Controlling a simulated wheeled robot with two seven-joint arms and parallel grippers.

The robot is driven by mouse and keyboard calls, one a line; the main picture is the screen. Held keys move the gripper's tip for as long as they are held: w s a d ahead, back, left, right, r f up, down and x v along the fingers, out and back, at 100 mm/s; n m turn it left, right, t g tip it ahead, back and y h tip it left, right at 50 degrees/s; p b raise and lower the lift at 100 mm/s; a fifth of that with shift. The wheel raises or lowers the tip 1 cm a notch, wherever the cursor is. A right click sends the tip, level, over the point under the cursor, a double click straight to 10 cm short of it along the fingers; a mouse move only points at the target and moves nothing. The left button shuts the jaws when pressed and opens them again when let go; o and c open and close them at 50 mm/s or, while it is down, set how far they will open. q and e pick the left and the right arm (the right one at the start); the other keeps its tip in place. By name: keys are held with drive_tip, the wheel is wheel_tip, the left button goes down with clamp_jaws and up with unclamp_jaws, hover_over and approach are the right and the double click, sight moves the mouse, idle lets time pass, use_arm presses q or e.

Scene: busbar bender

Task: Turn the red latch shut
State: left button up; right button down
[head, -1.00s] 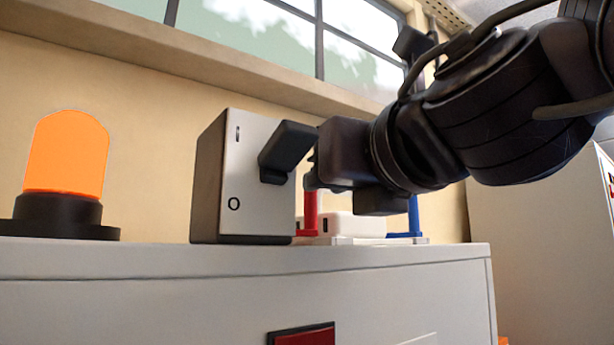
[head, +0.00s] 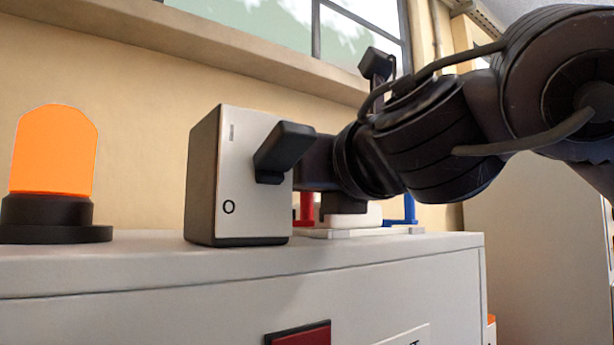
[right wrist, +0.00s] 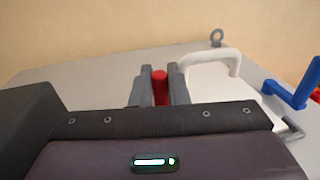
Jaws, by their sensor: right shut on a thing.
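The red latch (right wrist: 160,86) stands between the two fingers of my right gripper (right wrist: 160,95) in the right wrist view. The fingers are shut on its upright part. In the head view only a lower piece of the red latch (head: 306,209) shows, beside the grey switch box. The gripper's fingertips are hidden behind that box and its black lever. A blue latch (right wrist: 292,93) stands at the right of the wrist view, apart from the gripper. It also shows in the head view (head: 410,208). My left gripper is not in view.
The grey switch box (head: 225,190) with a black lever (head: 284,150) stands close in front of my right gripper. An orange beacon (head: 53,155) stands at the left on the cabinet (head: 150,270). A white handle (right wrist: 222,54) lies between the latches.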

drive_tip(key=shift+w+f+n+g+y, duration=0.1)
drive_tip(key=shift+w+n+g+y, duration=0.3)
drive_tip(key=shift+n+g+y, duration=0.5)
drive_tip(key=n+g+y, duration=0.1)
drive_tip(key=y, duration=0.1)
drive_tip(key=w+n+g+y+p, duration=0.1)
drive_tip(key=shift+a+n+y, duration=0.15)
drive_tip(key=shift+n+y, duration=0.15)
drive_tip(key=shift+y, duration=0.1)
drive_tip(key=shift+g, duration=0.3)
drive_tip(key=c, duration=1.7)
unclamp_jaws()
drive_tip(key=shift+a, duration=0.1)
drive_tip(key=shift+c, duration=0.2)
